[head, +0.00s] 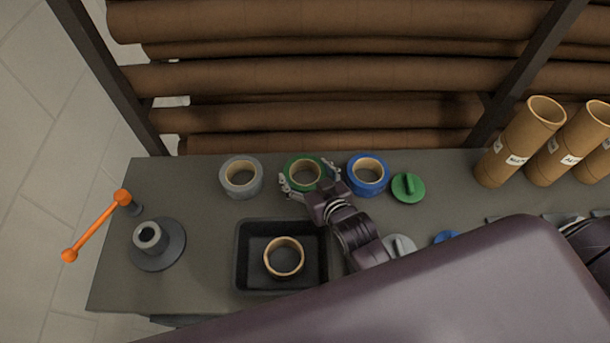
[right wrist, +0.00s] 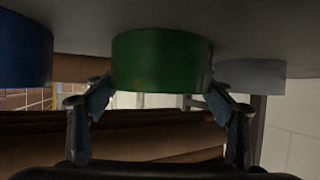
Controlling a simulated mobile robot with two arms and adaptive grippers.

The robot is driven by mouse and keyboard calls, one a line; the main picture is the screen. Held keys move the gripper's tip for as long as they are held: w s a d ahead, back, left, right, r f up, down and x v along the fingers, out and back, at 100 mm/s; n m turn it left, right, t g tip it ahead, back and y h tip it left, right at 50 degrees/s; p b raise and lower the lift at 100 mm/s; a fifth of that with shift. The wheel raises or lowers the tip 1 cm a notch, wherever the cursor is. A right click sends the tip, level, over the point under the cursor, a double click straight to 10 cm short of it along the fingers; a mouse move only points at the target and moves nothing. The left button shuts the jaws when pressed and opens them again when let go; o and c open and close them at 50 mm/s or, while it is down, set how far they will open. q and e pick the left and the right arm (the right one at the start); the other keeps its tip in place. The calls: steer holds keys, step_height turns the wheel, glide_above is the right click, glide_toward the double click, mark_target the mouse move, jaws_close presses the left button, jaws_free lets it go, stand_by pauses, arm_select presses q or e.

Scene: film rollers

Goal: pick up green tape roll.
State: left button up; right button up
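The green tape roll (head: 304,174) lies flat on the grey table between a grey tape roll (head: 241,178) and a blue tape roll (head: 367,175). My right gripper (head: 308,180) is at its near side, with its fingers spread to the left and right of the roll. In the right wrist view, which is upside down, the green roll (right wrist: 162,60) sits between the open fingertips (right wrist: 157,90); I see no clear contact. My left gripper is not in view.
A black tray (head: 240,283) holding a tan ring (head: 284,257) stands left of my right arm. A green lidded disc (head: 408,188) lies right of the blue roll. A grey spindle base (head: 157,245) stands at left, and cardboard tubes (head: 520,142) stand at right.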

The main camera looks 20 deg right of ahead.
steer(key=c, duration=0.7)
steer(key=shift+o, duration=0.2)
steer(key=shift+r, duration=0.1)
